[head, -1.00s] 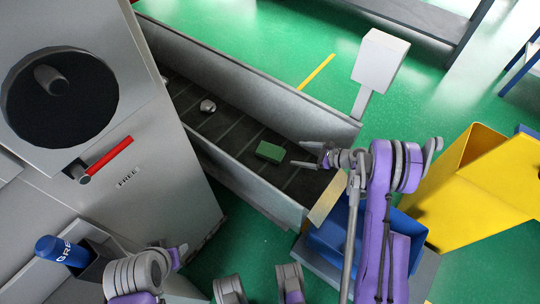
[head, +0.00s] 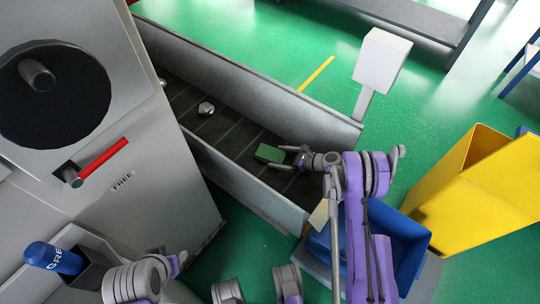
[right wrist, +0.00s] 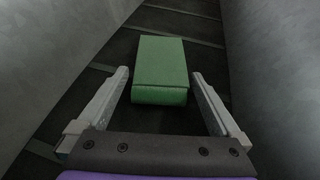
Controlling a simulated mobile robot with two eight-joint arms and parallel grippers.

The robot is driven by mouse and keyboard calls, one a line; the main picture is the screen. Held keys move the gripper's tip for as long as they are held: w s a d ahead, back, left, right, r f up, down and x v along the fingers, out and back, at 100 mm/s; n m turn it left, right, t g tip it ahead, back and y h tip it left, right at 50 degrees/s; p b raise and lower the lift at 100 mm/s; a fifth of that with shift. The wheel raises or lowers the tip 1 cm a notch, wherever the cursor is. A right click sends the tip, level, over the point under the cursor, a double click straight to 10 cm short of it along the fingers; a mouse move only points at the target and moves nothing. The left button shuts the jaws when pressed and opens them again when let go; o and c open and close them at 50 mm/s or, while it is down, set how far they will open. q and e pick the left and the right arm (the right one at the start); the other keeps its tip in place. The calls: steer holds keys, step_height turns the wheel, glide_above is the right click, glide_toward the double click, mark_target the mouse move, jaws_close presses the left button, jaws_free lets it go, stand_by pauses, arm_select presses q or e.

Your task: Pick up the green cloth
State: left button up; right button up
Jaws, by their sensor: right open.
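The green cloth (head: 269,153) is a small folded-looking green block lying on the dark slatted floor of the grey trough (head: 247,80). My right gripper (head: 286,157) is inside the trough, just to the right of the cloth. In the right wrist view the green cloth (right wrist: 161,70) lies ahead, with its near end between the open fingertips of my right gripper (right wrist: 160,76). The fingers stand apart from it on both sides. My left arm shows at the bottom left of the head view, but its gripper fingers do not show.
A silver nut-like piece (head: 206,108) lies further up the trough. The trough's walls rise close on both sides of my right gripper. A blue bin (head: 412,232) and a yellow bin (head: 455,195) stand to the right. A grey machine with a red handle (head: 101,159) stands left.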

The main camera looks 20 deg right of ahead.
steer(key=shift+w+a+f, duration=0.1)
steer(key=shift+w+a, duration=0.05)
steer(key=shift+c, duration=0.3)
steer(key=c, duration=1.1)
